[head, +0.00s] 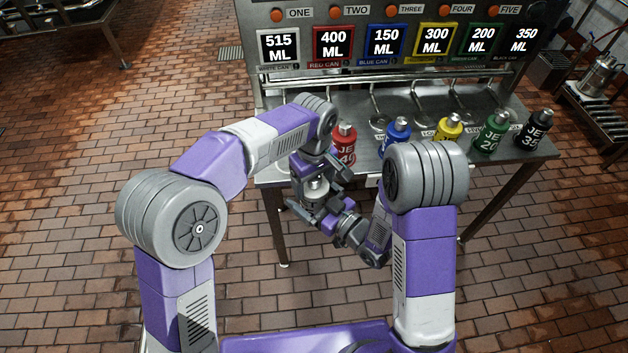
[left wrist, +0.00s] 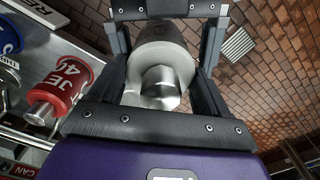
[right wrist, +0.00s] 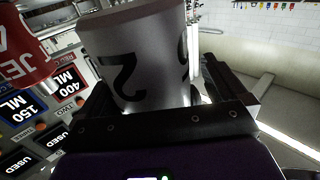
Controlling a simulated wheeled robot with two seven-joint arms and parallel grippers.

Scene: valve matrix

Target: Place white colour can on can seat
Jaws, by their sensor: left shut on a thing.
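The white can is held between my two grippers in front of the bench. In the head view only its metal cap (head: 317,185) shows clearly. My left gripper (head: 318,196) is shut on the can; in the left wrist view its fingers flank the pale body (left wrist: 165,50) near the cap. My right gripper (head: 345,228) is at the can from below right. In the right wrist view the can body (right wrist: 140,65) with dark digits fills the space before its fingers; whether they grip is unclear. The white can's seat on the bench is hidden by my left arm.
The panel's white 515 ML sign (head: 278,47) is at the left. On the steel bench (head: 350,105) stand a red can (head: 343,145), blue can (head: 394,135), yellow can (head: 447,130), green can (head: 491,133) and black can (head: 534,130). Open floor lies left.

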